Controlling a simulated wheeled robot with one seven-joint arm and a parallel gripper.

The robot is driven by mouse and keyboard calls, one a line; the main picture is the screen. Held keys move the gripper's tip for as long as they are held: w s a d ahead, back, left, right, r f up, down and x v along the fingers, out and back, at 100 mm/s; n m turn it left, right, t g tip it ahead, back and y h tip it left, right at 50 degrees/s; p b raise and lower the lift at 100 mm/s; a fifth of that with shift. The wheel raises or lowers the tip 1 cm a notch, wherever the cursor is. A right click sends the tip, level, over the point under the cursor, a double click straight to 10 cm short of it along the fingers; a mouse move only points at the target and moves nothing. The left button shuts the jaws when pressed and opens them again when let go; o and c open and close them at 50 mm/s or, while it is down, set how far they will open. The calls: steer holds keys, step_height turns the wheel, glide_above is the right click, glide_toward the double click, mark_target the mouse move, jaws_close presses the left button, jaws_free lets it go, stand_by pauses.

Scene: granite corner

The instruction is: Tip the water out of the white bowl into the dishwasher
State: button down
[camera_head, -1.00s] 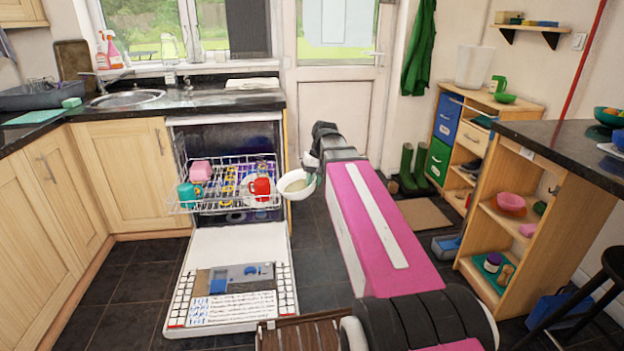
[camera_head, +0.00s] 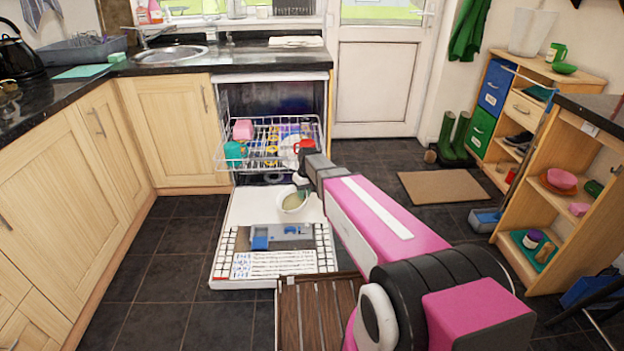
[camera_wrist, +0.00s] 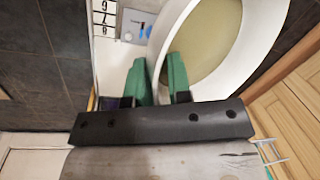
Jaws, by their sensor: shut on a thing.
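The white bowl (camera_head: 291,207) is held over the open dishwasher door (camera_head: 243,212), in front of the pulled-out rack. Yellowish liquid fills part of it, as the wrist view shows (camera_wrist: 204,88). My gripper (camera_wrist: 160,75) has green fingers shut on the bowl's rim; in the head view my gripper (camera_head: 301,182) is at the bowl's far right side. The dishwasher (camera_head: 270,98) is open, door folded down. Its wire rack (camera_head: 250,162) holds a teal mug (camera_head: 234,152), a pink item (camera_head: 243,129), a red mug (camera_head: 304,146) and other dishes.
A wooden slatted thing (camera_head: 318,310) stands close in front of the door. Cabinets (camera_head: 172,132) and the counter (camera_head: 200,65) lie left and behind. A blue dustpan (camera_head: 485,219) and shelf unit (camera_head: 551,205) are at right. Dark floor (camera_head: 170,270) is clear at left.

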mark_target(296, 202)
steer(key=a+f, duration=0.1)
steer(key=f, duration=0.1)
steer(key=shift+w+a+f, duration=0.15)
steer(key=shift+a+f, duration=0.2)
steer(key=shift+a, duration=0.05)
steer(key=shift+a+f+h, duration=0.25)
steer(key=shift+f+h, duration=0.05)
steer(key=shift+f, duration=0.15)
steer(key=shift+a+f+t+h, duration=0.2)
steer(key=shift+f+t+h, duration=0.7)
steer(key=shift+f+h, duration=0.6)
steer(key=shift+r, duration=0.15)
steer(key=shift+s+a+r+t+h, duration=0.1)
steer(key=shift+s+r+t+h, duration=0.15)
steer(key=shift+h, duration=0.35)
steer(key=shift+a+r+t+h, duration=0.1)
steer(key=shift+r+t+h, duration=0.05)
steer(key=shift+t+h, duration=0.15)
steer(key=shift+s+a+r+h, duration=0.1)
steer(key=shift+a+r+h, duration=0.05)
steer(key=shift+h, duration=0.35)
